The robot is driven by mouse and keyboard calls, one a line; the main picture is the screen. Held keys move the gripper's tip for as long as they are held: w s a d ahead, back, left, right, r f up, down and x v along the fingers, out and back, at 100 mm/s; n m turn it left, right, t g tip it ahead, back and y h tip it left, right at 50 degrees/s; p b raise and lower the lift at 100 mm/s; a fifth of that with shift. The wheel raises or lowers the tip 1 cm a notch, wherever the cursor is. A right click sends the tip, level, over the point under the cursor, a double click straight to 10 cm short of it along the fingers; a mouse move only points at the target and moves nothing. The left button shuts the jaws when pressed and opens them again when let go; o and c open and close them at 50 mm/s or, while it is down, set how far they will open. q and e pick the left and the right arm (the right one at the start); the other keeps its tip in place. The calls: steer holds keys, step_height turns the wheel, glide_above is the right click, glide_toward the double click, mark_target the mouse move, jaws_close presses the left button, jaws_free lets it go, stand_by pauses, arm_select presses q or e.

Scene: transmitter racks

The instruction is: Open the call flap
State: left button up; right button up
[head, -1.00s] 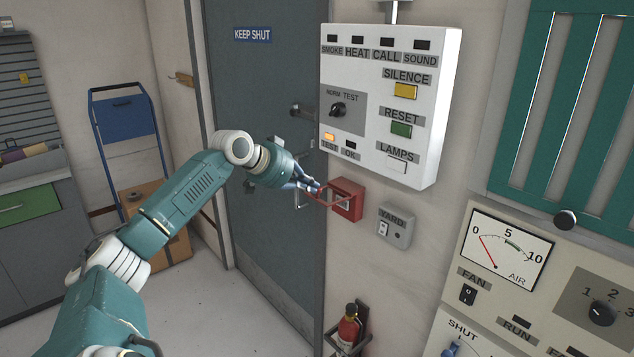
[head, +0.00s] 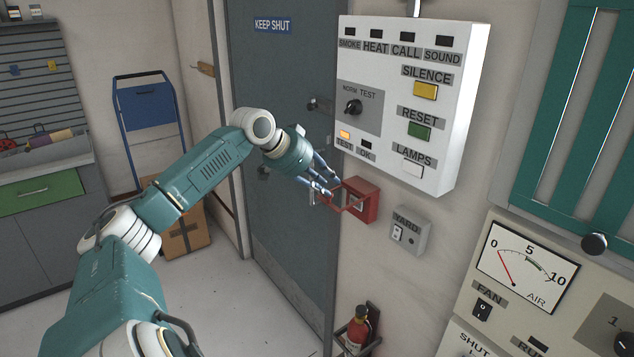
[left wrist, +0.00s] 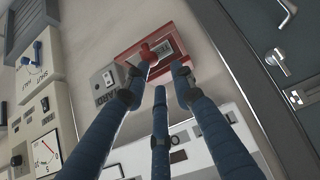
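The red call box (head: 364,201) is on the wall below the white alarm panel. Its red-framed call flap (head: 350,208) stands out from the box front toward the left, swung away from it. My left gripper (head: 325,188) is at the flap's outer edge, its fingers spread with a gap between them. I cannot tell whether a finger touches the flap. In the left wrist view the red box (left wrist: 174,44) lies beyond the fingertips of my left gripper (left wrist: 160,78), which are apart. My right gripper is not in view.
The alarm panel (head: 400,110) juts out just above the call box. A grey YARD switch box (head: 408,232) is to its right. A grey door (head: 285,150) is behind my arm, with clear floor at the lower left.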

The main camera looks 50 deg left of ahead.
mark_target(335, 200)
arm_select(q)
steer(key=shift+o, duration=0.4)
steer(key=w, duration=0.1)
steer(key=w+f, duration=0.1)
steer(key=w+d, duration=0.1)
steer(key=shift+w+f, duration=0.15)
steer(key=shift+f, duration=0.15)
steer(key=v, duration=1.1)
steer(key=shift+s+r, duration=0.2)
steer(key=shift+r, duration=0.15)
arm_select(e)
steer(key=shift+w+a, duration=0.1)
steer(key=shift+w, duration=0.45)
arm_select(q)
steer(key=shift+a, duration=0.15)
